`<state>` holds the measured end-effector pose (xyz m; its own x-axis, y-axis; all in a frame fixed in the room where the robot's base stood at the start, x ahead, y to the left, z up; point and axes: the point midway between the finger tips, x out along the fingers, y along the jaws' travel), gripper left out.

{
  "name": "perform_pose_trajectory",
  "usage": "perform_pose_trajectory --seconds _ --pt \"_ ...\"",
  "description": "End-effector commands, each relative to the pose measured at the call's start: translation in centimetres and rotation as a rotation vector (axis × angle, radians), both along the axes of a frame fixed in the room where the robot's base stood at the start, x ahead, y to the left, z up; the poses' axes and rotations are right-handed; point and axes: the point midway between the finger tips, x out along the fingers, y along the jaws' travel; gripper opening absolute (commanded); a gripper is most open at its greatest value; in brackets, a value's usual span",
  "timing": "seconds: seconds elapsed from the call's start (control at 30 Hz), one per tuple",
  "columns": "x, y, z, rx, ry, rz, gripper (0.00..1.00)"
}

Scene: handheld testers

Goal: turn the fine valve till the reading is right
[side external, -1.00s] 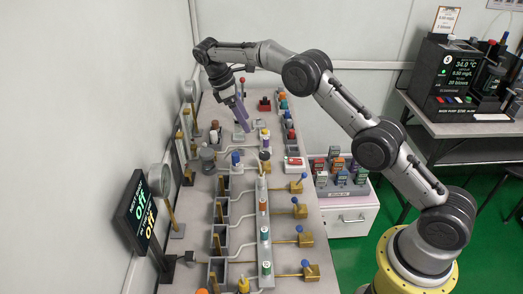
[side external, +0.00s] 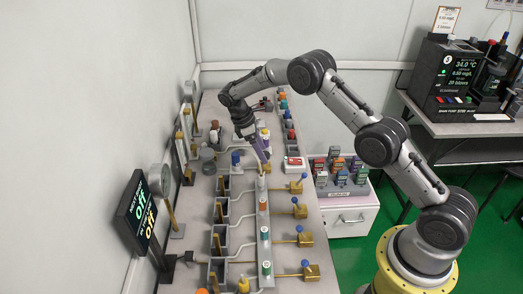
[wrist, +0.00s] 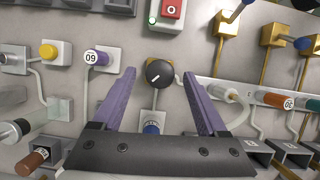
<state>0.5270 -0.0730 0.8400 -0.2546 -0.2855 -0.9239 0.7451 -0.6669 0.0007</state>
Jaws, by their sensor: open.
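In the side view my gripper (side external: 264,165) points down at the far end of the pale rail and hides the knob.
A blue-capped part (wrist: 151,127) lies just below the knob in the wrist view. A red button box (wrist: 172,12) is above. Brass valves with blue handles (side external: 301,211) line the bench's right side. Round gauges (side external: 159,178) stand along the left.

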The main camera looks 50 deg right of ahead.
Motion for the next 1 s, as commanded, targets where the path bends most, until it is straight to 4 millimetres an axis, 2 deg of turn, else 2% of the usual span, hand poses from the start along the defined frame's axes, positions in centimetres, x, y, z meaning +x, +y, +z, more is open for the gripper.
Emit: perform_pose_trajectory --seconds 0.27,0.37,0.7,0.87,1.0 --pt "-0.08 -0.07 -0.23 0.0 0.0 0.0 0.76" --pt "-0.07 -0.07 -0.21 0.001 0.001 0.0 0.61" --pt "-0.07 -0.05 -0.19 0.001 0.001 0.0 0.0" --pt "-0.03 -0.07 -0.18 0.001 0.001 -0.011 0.0" --pt "0.04 -0.22 -0.19 0.0 0.0 -0.108 0.0"
